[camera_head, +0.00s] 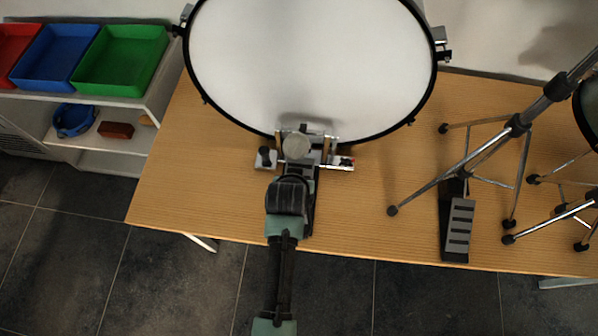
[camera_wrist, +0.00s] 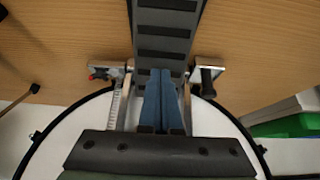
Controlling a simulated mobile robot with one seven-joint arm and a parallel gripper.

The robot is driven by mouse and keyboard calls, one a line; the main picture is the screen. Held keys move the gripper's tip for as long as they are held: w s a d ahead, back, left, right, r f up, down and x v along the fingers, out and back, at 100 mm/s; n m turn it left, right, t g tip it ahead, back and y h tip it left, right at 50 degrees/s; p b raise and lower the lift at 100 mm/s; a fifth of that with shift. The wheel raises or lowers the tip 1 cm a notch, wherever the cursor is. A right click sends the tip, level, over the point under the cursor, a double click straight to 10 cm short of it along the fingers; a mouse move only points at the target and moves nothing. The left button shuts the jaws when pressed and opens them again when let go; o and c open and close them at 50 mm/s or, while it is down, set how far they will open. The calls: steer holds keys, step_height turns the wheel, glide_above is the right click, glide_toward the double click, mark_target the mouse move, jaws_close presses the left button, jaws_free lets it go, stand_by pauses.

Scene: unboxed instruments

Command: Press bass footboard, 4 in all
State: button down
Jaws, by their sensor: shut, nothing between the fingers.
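The bass drum (camera_head: 310,60) stands on the wooden table with its white head facing me. My arm covers most of the bass footboard in the head view. In the wrist view the footboard (camera_wrist: 167,18) is a dark plate with black ridges. My gripper (camera_wrist: 161,72), with blue fingers, is shut and empty over the footboard's drum-side end. I cannot tell whether the fingertips touch it.
A second pedal (camera_head: 458,230) with a ridged plate stands right of the drum, under a metal stand (camera_head: 470,160) with spread legs. A white shelf (camera_head: 120,160) with red, blue and green trays (camera_head: 122,62) is at left. Bare table (camera_head: 185,170) lies left of the bass pedal.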

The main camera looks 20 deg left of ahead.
steer(key=shift+s+f+b, duration=0.15)
steer(key=shift+f+b, duration=0.85)
steer(key=shift+f, duration=0.9)
steer(key=shift+r, duration=0.1)
step_height(320, 180, up, 4)
steer(key=p, duration=0.4)
